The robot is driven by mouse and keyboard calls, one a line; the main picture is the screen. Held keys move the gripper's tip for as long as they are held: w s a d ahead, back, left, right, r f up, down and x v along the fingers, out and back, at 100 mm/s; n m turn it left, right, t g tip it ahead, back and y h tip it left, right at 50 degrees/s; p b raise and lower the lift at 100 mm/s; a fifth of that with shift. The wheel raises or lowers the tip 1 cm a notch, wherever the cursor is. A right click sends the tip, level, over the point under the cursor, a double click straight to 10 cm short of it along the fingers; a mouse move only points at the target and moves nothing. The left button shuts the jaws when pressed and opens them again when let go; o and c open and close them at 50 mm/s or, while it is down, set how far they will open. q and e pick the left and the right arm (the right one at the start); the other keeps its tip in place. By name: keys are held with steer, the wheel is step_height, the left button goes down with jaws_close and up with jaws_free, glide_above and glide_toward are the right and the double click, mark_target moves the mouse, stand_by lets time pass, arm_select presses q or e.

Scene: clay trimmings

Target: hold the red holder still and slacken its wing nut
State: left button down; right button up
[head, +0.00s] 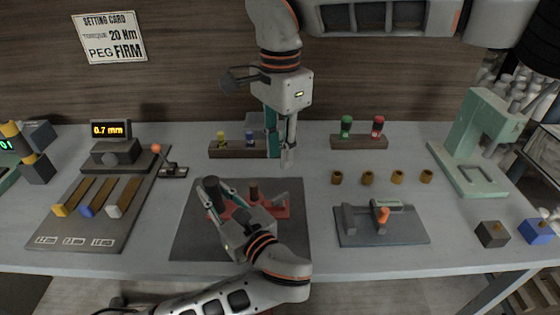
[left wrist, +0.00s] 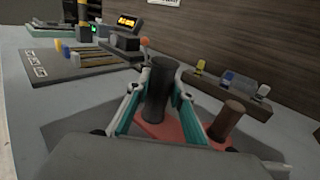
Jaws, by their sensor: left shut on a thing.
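The red holder (head: 280,207) lies on a dark mat, partly covered by my left gripper. In the left wrist view its red base (left wrist: 190,131) carries a dark upright cylinder (left wrist: 159,88) and a shorter brown post (left wrist: 228,121). My left gripper (left wrist: 157,100) is shut on the dark cylinder, one finger on each side. In the head view this gripper (head: 212,190) reaches over the holder's left end. My right gripper (head: 284,160) points down behind the holder, apart from it; its finger gap is unclear. I cannot make out the wing nut.
A rack with yellow and blue pieces (head: 226,152) stands behind the mat (head: 190,235). To the right are a grey fixture with an orange knob (head: 383,237), several brown rings (head: 368,178) and a green press (head: 470,150). A gauge reading 0.7 mm (head: 111,130) stands left.

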stand_by(0.3)
arm_select(q)
steer(key=c, duration=1.7)
jaws_free()
steer(key=shift+s, duration=0.1)
